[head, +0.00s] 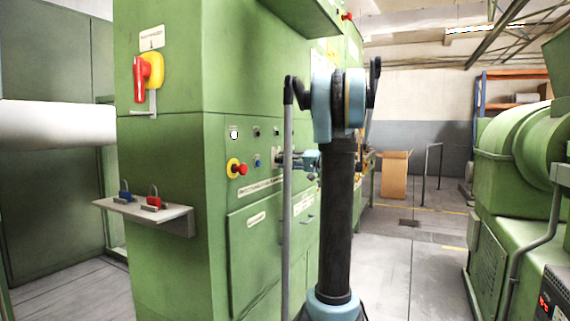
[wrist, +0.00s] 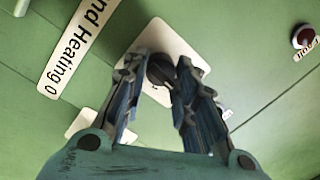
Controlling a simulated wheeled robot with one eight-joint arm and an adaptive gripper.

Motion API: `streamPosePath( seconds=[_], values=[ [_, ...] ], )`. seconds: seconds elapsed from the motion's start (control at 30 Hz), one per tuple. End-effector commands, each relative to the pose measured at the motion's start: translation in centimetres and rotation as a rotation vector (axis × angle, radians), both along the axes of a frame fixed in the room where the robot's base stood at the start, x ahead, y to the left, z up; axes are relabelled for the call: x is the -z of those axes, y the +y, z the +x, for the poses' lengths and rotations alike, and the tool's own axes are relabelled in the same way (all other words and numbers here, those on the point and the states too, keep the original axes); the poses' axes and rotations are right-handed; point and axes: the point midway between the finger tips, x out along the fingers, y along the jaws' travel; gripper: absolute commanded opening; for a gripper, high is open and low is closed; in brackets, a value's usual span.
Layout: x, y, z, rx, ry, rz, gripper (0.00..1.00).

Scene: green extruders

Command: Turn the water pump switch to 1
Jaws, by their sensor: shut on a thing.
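A black rotary switch knob (wrist: 160,74) sits on a pale square plate (wrist: 152,38) on the green cabinet face in the wrist view. My gripper (wrist: 163,68) has one finger on each side of the knob and is shut on it. The fingers hide parts of the knob, and I cannot read its position or any water pump marking. In the head view, my gripper (head: 289,160) reaches the cabinet panel, and the arm hides part of that area.
A label ending in "nd Heating 0" (wrist: 75,45) lies left of the plate. A red button (wrist: 303,37) is at upper right. The green cabinet (head: 165,210) carries a red emergency button (head: 241,169) and a shelf with padlocks (head: 175,218).

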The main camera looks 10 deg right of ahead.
Motion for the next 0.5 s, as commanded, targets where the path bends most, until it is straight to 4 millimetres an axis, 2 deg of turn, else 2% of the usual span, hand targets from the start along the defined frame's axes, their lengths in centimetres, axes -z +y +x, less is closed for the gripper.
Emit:
streamPosePath(
  seconds=[0.5],
  values=[
    [0.44, -0.06, -0.03, 0.002, 0.362, 0.257, 0.03]
  ],
)
